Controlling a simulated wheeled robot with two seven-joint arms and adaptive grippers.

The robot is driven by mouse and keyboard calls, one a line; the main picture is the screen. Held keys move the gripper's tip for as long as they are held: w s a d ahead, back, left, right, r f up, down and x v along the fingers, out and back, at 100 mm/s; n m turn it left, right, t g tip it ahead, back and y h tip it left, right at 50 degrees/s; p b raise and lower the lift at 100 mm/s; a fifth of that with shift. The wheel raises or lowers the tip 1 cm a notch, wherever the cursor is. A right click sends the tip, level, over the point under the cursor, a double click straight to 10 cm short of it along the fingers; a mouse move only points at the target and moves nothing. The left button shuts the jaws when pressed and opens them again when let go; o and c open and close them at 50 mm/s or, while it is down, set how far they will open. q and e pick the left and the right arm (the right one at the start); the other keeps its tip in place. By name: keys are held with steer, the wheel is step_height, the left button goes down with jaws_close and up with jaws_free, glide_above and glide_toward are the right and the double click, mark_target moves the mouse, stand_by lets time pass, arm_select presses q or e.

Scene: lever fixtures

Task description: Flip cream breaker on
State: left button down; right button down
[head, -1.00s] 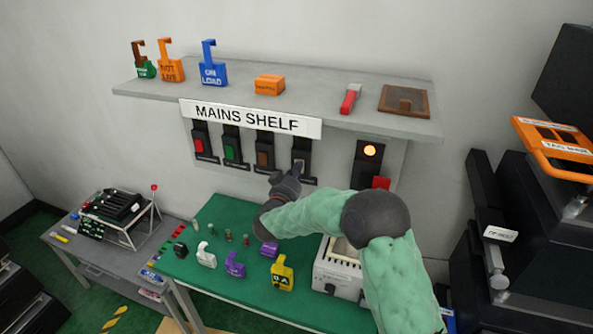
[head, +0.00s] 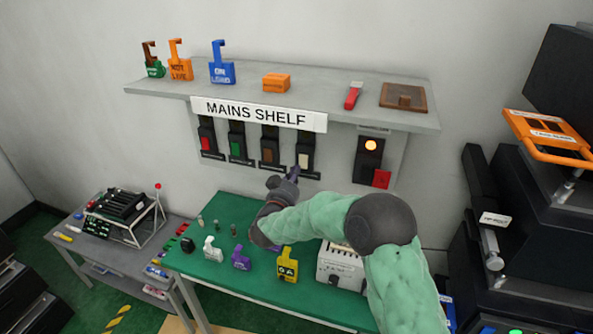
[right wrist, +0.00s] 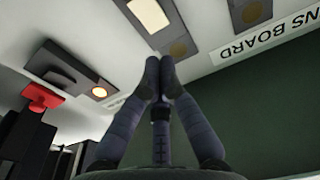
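The cream breaker (head: 304,160) is the rightmost of the row of black breakers under the shelf sign, its cream lever low on the housing like the others. In the right wrist view the cream lever (right wrist: 148,14) is at the top edge. My right gripper (head: 295,171) is just below the cream breaker in the head view. In the wrist view its fingertips (right wrist: 159,75) meet with nothing between them, a little apart from the cream lever in the picture. I cannot tell whether they touch the housing. My left gripper is out of view.
Red (head: 206,143), green (head: 236,149) and brown (head: 269,156) breakers stand to the left. A box with a lit orange lamp (head: 370,145) and red lever (head: 381,179) is to the right. The shelf (head: 320,91) overhangs; a green bench (head: 215,272) with tags lies below.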

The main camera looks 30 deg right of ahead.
steer(key=v, duration=0.7)
steer(key=shift+a+r, duration=0.15)
steer(key=shift+r, duration=0.5)
steer(key=shift+s, duration=0.15)
